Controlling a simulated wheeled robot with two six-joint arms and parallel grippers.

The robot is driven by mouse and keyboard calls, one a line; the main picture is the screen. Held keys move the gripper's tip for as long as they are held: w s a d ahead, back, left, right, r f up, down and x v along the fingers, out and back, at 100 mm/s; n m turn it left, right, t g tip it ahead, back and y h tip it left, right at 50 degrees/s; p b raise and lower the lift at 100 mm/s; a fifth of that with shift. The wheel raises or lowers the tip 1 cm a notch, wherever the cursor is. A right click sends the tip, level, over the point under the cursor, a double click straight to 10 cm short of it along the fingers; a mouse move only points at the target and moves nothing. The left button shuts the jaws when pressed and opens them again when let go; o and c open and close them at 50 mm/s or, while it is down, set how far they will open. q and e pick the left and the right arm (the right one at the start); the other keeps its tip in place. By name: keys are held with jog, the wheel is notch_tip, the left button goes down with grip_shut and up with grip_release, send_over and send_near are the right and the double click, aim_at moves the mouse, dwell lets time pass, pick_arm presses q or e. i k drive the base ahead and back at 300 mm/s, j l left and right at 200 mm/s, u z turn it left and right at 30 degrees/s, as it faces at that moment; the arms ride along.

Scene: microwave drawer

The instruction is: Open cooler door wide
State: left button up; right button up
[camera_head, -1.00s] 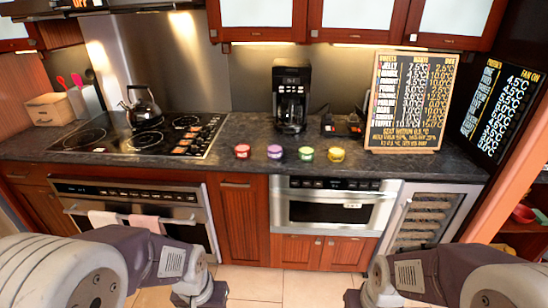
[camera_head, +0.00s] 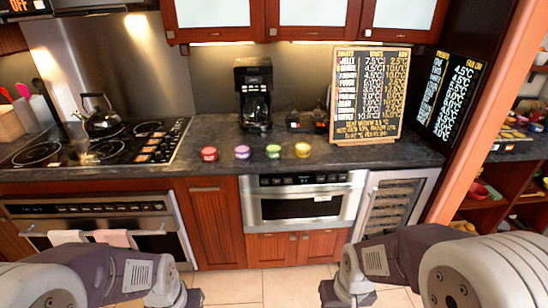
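The cooler (camera_head: 393,204) is the narrow steel-framed unit under the counter, right of the microwave drawer. Its glass door shows wire racks inside and a long vertical handle (camera_head: 367,212) on its left side. The door looks shut. My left gripper (camera_head: 188,298) is low at the bottom edge, in front of the lower cabinets and left of the cooler. My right gripper (camera_head: 347,296) is low at the bottom edge, in front of and below the cooler, apart from its handle. Both grippers are cut off by the frame edge, so their fingers cannot be made out.
The steel microwave drawer (camera_head: 304,203) is left of the cooler. An orange post (camera_head: 482,125) and open shelves (camera_head: 500,185) stand to its right. An oven with towels (camera_head: 112,237) is at left. Tiled floor (camera_head: 280,284) is clear between my arms.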

aim_at(429, 175)
jog(key=z, duration=1.35)
